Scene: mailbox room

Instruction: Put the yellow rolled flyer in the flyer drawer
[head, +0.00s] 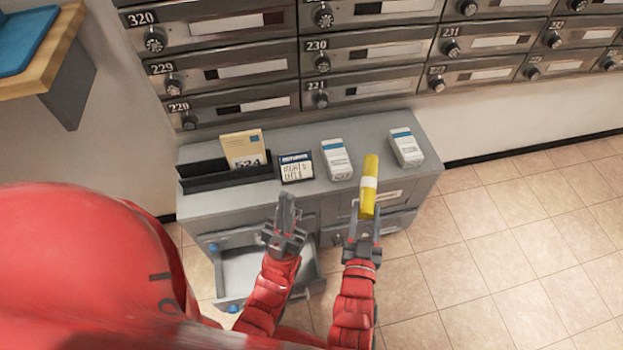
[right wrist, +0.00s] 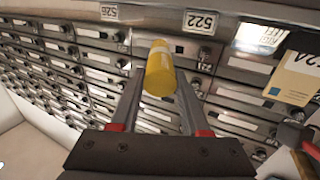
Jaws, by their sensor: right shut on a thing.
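The yellow rolled flyer (head: 370,168), with a white band, stands roughly upright in my right gripper (head: 363,225), which is shut on its lower part. The right wrist view also shows the flyer (right wrist: 159,72) between the two fingers. In the head view it is in front of the grey cabinet's right half. A drawer (head: 262,268) at the cabinet's lower left is pulled out, and the part of its inside I see looks empty. No label shows on it. My left gripper (head: 286,208) is above this drawer and holds nothing visible; its finger gap is unclear.
The grey cabinet (head: 300,215) carries a black tray (head: 225,182) with an envelope, a small sign (head: 296,168) and two white-and-blue stacks (head: 337,160). Metal mailboxes (head: 375,45) line the wall behind. A wooden-edged shelf (head: 50,50) is at upper left. Tiled floor on the right is clear.

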